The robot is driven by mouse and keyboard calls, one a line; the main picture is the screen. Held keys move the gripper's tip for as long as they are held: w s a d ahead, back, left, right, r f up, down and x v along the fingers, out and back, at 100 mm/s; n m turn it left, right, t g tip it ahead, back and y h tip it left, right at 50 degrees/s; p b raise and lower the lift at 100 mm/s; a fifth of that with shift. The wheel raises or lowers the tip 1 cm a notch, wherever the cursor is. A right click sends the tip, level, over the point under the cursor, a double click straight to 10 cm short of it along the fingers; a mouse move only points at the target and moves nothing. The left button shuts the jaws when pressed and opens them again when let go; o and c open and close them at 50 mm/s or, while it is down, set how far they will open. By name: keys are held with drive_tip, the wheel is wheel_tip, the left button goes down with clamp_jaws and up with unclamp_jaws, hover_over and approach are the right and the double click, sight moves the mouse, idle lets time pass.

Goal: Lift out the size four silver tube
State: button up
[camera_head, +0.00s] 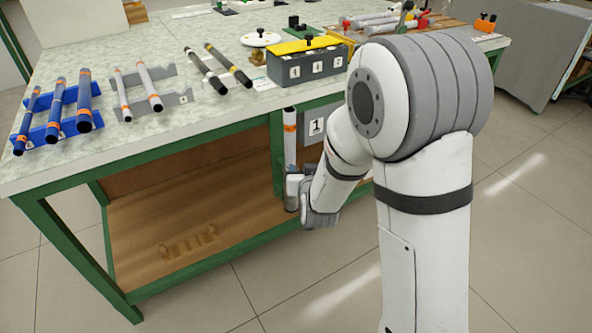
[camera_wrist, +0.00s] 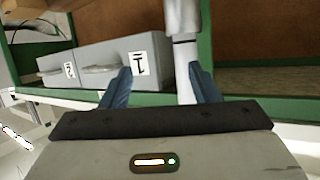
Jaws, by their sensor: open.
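A silver tube (camera_head: 290,150) with an orange band and a dark open top stands upright in the lower bay of the bench, beside a green post. No size mark on it is readable. The tube also shows in the wrist view (camera_wrist: 184,62), between the two blue fingers and nearer the right one. My gripper (camera_wrist: 161,72) is open, with a clear gap to the left finger. In the head view my gripper (camera_head: 308,205) is low beside the tube, its fingers largely hidden. Two slimmer silver tubes (camera_head: 150,88) lie on a grey rack (camera_head: 178,99) on the bench top.
Blue tubes (camera_head: 56,110) on a blue rack and two dark-ended rods (camera_head: 228,66) lie on the bench top. A grey box with a yellow top (camera_head: 290,72) stands behind. The left bay is mostly clear.

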sight(292, 153)
drive_tip(key=shift+w+a+r+t+p, duration=0.2)
drive_tip(key=shift+a+r+t, duration=0.05)
drive_tip(key=shift+a+t, duration=0.35)
drive_tip(key=shift+w+a+r+t+p, duration=0.2)
drive_tip(key=shift+a+t, duration=0.4)
drive_tip(key=shift+w+a+r+t, duration=0.1)
drive_tip(key=shift+a+r+t, duration=0.4)
drive_tip(key=shift+t, duration=0.3)
drive_tip(key=w, duration=0.3)
drive_tip(key=w+a+b, duration=0.1)
drive_tip(key=w, duration=0.3)
drive_tip(key=shift+w+a+r, duration=0.15)
drive_tip(key=shift+w+a, duration=0.05)
drive_tip(key=shift+c, duration=0.5)
drive_tip(key=c, duration=0.8)
